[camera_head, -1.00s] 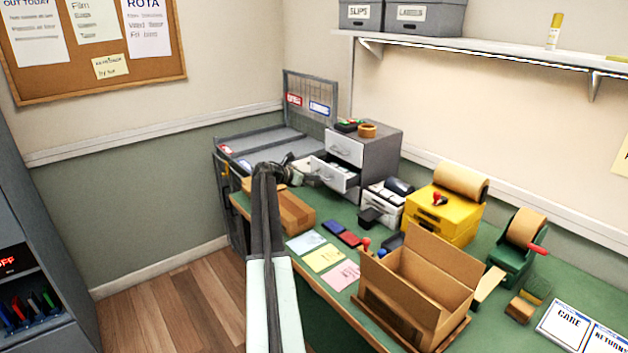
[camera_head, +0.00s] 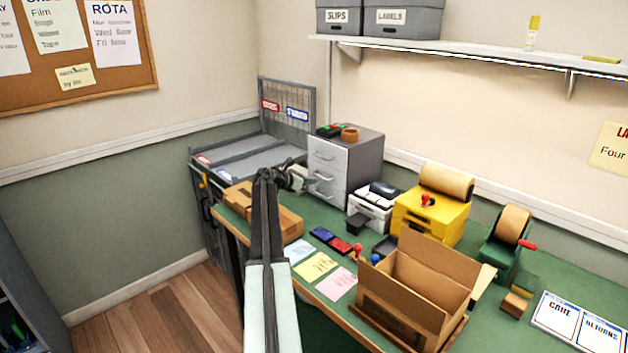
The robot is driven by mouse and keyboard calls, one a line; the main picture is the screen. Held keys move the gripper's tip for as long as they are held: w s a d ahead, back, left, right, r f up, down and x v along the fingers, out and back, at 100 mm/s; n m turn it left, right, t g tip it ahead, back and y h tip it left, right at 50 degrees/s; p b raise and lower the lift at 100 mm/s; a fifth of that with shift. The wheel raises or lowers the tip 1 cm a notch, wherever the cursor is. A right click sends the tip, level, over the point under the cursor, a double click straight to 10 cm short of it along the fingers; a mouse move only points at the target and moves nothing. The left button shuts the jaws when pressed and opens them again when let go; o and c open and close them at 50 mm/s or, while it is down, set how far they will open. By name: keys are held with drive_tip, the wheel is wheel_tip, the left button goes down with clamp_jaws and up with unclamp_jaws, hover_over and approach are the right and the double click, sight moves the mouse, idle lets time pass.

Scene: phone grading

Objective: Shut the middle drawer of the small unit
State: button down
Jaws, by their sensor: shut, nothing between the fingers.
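The small unit (camera_head: 365,165) is a grey cabinet with white drawer fronts, standing at the far end of the green bench. Its middle drawer (camera_head: 322,172) shows its front level with the drawers above and below, so it looks closed. My gripper (camera_head: 303,184) is shut and empty, right in front of the unit's left side at about the height of the middle and lower drawers. Whether its fingertips touch the drawer front I cannot tell. My arm hides part of the bench in front of the unit.
A cardboard box (camera_head: 283,222) lies on the bench below my gripper. A white label printer (camera_head: 372,208) stands right of the unit, then a yellow dispenser (camera_head: 432,215) and an open carton (camera_head: 415,285). A tape roll (camera_head: 350,134) sits on the unit.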

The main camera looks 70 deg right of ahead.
drive_tip(key=p+v, duration=0.3)
drive_tip(key=v, duration=0.8)
drive_tip(key=shift+a+f+p, duration=0.2)
drive_tip(key=shift+a+p, duration=0.2)
drive_tip(key=shift+w, duration=0.1)
